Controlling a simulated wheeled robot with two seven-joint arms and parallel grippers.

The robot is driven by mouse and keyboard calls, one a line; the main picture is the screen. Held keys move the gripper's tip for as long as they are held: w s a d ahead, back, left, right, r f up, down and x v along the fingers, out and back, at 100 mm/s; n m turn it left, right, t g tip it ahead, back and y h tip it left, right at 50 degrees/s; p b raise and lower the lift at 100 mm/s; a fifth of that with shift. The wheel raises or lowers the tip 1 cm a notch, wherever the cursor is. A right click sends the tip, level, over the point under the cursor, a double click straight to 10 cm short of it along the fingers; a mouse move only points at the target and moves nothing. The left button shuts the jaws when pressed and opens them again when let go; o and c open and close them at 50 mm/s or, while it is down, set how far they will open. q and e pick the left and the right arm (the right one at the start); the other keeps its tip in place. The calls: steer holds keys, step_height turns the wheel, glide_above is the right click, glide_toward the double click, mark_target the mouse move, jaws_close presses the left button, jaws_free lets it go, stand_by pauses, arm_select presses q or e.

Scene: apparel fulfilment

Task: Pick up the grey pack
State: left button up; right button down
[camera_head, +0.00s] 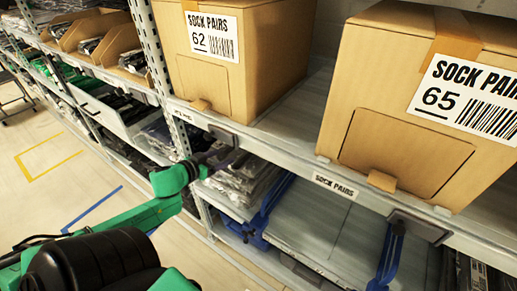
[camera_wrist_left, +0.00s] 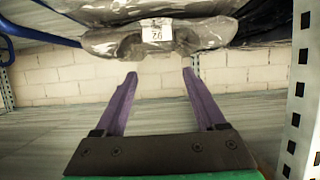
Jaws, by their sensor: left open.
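A stack of grey plastic-wrapped packs (camera_head: 243,182) lies on the lower shelf below the carton marked 62. In the left wrist view a grey pack (camera_wrist_left: 115,42) with a small white label spans the top of the picture. My left gripper (camera_head: 222,158) is at the left end of the stack, partly dark against it. In the left wrist view its two purple fingers (camera_wrist_left: 159,75) are spread apart with nothing between them. The pack lies just beyond the fingertips; I cannot tell whether they touch. My right gripper is not in view.
A metal shelf post (camera_head: 160,70) stands close to my left gripper and shows at the right of the wrist view (camera_wrist_left: 302,95). Cartons 62 (camera_head: 260,50) and 65 (camera_head: 410,150) sit on the shelf above. Blue dividers (camera_head: 270,207) flank a bare shelf area (camera_head: 325,225).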

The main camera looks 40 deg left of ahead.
mark_target(238, 150)
arm_select(q)
steer(key=b+x, duration=0.1)
steer(key=x, duration=0.4)
steer(key=shift+w+a+f+b, duration=0.1)
steer(key=shift+w+f+b, duration=0.15)
steer(key=shift+w+b, duration=0.05)
steer(key=shift+w+f+b, duration=0.15)
steer(key=shift+w+b, duration=0.2)
steer(key=shift+w, duration=0.3)
steer(key=b+x, duration=0.1)
steer(key=x, duration=0.3)
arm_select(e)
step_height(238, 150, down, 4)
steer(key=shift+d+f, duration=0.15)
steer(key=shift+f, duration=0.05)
arm_select(q)
jaws_close()
